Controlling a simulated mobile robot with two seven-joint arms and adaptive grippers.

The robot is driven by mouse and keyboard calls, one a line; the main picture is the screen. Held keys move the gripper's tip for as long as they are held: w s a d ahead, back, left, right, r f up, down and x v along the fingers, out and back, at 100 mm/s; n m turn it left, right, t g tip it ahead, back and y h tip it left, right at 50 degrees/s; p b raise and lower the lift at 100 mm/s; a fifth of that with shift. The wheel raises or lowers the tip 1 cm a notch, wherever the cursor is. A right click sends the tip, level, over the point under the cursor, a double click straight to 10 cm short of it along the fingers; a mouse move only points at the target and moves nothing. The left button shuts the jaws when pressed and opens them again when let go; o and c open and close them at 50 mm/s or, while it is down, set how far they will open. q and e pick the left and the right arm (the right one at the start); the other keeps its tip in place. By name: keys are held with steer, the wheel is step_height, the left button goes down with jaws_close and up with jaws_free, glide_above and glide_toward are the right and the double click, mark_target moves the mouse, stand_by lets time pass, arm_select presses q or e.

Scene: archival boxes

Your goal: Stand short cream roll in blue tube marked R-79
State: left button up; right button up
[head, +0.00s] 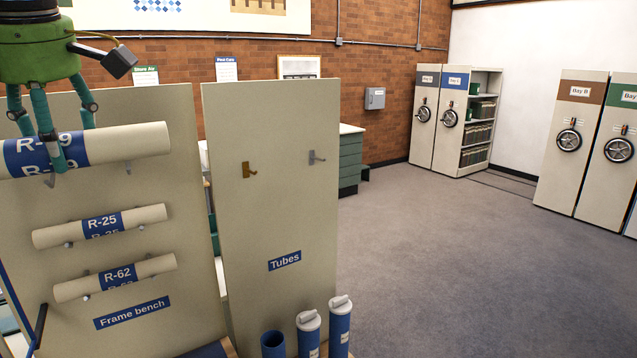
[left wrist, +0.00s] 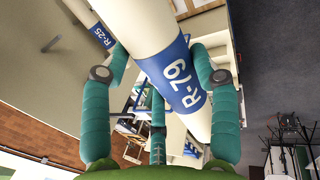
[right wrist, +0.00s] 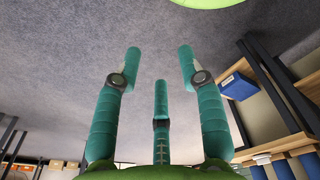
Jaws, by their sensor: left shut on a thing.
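My left gripper (head: 62,140) is shut on a cream roll (head: 140,142) with a blue band marked R-79. It holds the roll nearly level in front of the upper part of the Frame bench board. The left wrist view shows the same roll (left wrist: 145,25) between the green fingers. An open blue tube (head: 272,345) stands at the bottom of the head view; its marking is out of view. Two blue tubes with white caps (head: 308,338) (head: 340,325) stand to its right, their labels unreadable. My right gripper (right wrist: 160,75) is open and empty above the floor.
Rolls marked R-25 (head: 150,215) and R-62 (head: 155,265) lie on pegs of the Frame bench board (head: 190,300). The Tubes board (head: 235,200), with two hooks, stands behind the tubes. Carpeted floor (head: 440,280) to the right is clear.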

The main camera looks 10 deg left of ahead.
mark_target(63, 148)
arm_select(q)
steer(key=shift+s+d+f+m, duration=0.3)
steer(key=shift+d+f+m, duration=0.2)
steer(key=shift+f, duration=0.1)
steer(key=shift+s+d+f+m, duration=0.3)
steer(key=shift+d+f+m, duration=0.15)
steer(key=shift+f, duration=0.1)
steer(key=s+d+f+m+g+h, duration=0.15)
steer(key=d+f+m, duration=0.5)
steer(key=f, duration=0.65)
steer(key=d+f+m+h, duration=0.2)
steer(key=d+f+m, duration=0.1)
steer(key=f+m, duration=0.8)
steer(key=s+d+f+m+g+h, duration=0.15)
steer(key=d+f+m, duration=0.4)
steer(key=f, duration=0.95)
steer(key=s+a+r+n+t, duration=0.1)
steer(key=a+n, duration=0.2)
steer(key=a, duration=1.2)
steer(key=shift+s+a+r+n+t, duration=0.15)
steer(key=shift+s+a+n+t, duration=0.15)
steer(key=shift+a+n+t, duration=0.1)
arm_select(e)
steer(key=shift+s, duration=0.15)
arm_select(q)
steer(key=shift+d, duration=0.1)
